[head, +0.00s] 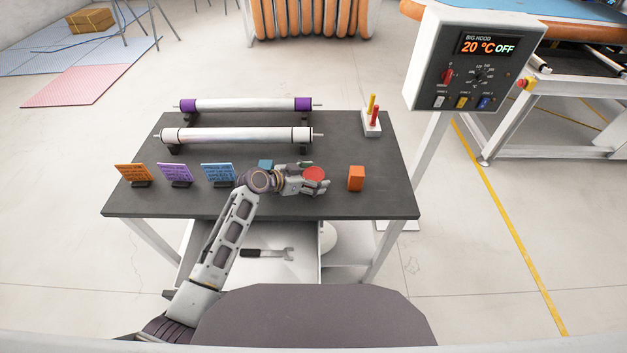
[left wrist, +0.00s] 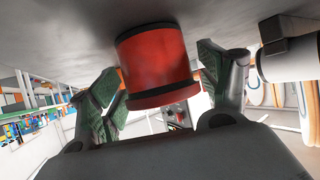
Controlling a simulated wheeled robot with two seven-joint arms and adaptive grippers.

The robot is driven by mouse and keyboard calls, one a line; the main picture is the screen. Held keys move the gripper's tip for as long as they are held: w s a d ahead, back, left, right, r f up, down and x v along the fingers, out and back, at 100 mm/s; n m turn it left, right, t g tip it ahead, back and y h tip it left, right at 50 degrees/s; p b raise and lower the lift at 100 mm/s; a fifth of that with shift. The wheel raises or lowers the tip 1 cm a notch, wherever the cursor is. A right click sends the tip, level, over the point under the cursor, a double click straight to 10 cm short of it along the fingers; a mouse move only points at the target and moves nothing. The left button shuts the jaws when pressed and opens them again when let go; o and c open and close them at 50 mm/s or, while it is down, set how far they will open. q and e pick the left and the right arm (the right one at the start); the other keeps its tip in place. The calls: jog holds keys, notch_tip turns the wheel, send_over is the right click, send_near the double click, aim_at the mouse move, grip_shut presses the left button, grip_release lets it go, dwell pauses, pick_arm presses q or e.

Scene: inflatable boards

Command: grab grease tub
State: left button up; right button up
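The grease tub looks like a small red cylinder (head: 315,174) with a dark rim, on the dark table right of centre. In the left wrist view the tub (left wrist: 155,62) fills the middle, standing against the grey tabletop, which shows at the top of that picture. My left gripper (head: 305,180) reaches in from the left at table height. In the left wrist view its green-padded fingers (left wrist: 162,85) are spread on both sides of the tub, with narrow gaps; firm contact does not show. My right gripper is not in view.
An orange block (head: 356,179) stands just right of the tub. A teal block (head: 265,164) is behind my left wrist. Three card stands (head: 175,174) are at left, two rollers (head: 236,135) behind, and a white holder (head: 371,123) at back right. A control box (head: 475,62) rises beyond the table.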

aim_at(313, 174)
pick_arm(q)
jog(key=c, duration=0.8)
jog(key=shift+r, duration=0.1)
jog(key=shift+r, duration=4.95)
